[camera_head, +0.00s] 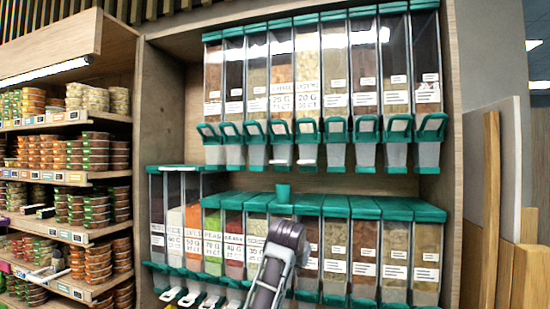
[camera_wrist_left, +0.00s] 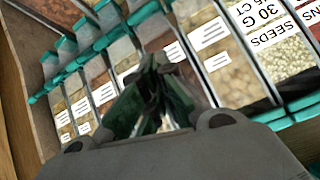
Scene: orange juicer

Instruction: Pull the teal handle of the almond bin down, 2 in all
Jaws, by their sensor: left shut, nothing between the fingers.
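Two rows of clear dispenser bins with teal handles fill the wooden cabinet. The labels are too small to tell which is the almond bin. A bin with brown contents (camera_head: 364,72) hangs in the upper row, with its teal handle (camera_head: 366,126) below it. My left arm rises from the bottom in front of the lower bins. In the head view its wrist hides the fingers. In the left wrist view my left gripper (camera_wrist_left: 155,65) is shut and empty, its fingertips in front of labelled bins (camera_wrist_left: 210,35). Teal handles (camera_wrist_left: 100,40) show beyond it. My right gripper is out of view.
A small teal cup-like thing (camera_head: 283,193) shows between the rows, above my left wrist. Shelves of stacked tubs (camera_head: 95,150) stand at the left. Wooden boards (camera_head: 491,210) stand at the right. The gap between the rows is otherwise mostly open.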

